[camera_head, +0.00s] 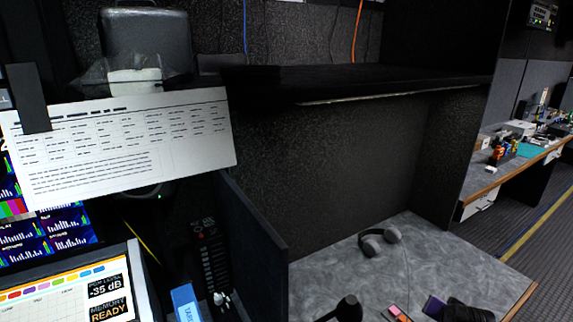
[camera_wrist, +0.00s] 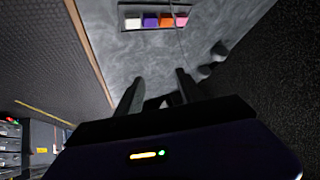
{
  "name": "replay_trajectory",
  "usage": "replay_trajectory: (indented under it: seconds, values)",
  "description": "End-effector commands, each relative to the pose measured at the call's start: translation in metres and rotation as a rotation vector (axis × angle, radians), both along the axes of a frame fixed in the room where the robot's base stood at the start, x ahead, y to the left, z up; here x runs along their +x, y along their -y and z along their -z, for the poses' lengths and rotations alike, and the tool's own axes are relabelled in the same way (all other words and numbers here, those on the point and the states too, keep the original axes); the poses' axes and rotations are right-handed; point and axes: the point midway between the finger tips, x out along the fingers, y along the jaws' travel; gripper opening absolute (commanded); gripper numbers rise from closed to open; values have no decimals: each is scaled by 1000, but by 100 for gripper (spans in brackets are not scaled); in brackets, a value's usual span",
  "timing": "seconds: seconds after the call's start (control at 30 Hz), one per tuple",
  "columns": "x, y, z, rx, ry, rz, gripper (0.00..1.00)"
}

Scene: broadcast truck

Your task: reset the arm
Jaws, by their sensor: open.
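My gripper (camera_wrist: 158,88) shows in the wrist view with its two dark fingers apart and nothing between them. The fingers reach over a grey mottled desktop (camera_wrist: 130,55). A dark tray (camera_wrist: 124,20) with a row of white, purple, orange and pink blocks lies beyond the fingertips, apart from them. In the head view I cannot make out the fingers. Dark shapes at the bottom right edge there are too cut off to tell.
Grey headphones (camera_head: 380,241) lie on the desk (camera_head: 330,268) under a black shelf (camera_head: 360,80). A dark partition (camera_head: 250,235) stands left of it. A screen (camera_head: 75,290) and a white printed sheet (camera_head: 120,145) are at left. A carpeted aisle (camera_head: 535,235) lies at right.

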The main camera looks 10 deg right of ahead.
Motion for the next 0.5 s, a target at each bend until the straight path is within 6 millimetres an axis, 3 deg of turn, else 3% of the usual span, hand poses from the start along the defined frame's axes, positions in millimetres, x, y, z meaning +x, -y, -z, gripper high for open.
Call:
replay_trajectory:
  seconds: [0.17,0.5]
  values:
    - [-26,-20,-13,-227,140,-143,44]
    - [-106,-107,-48,-509,366,-400,44]
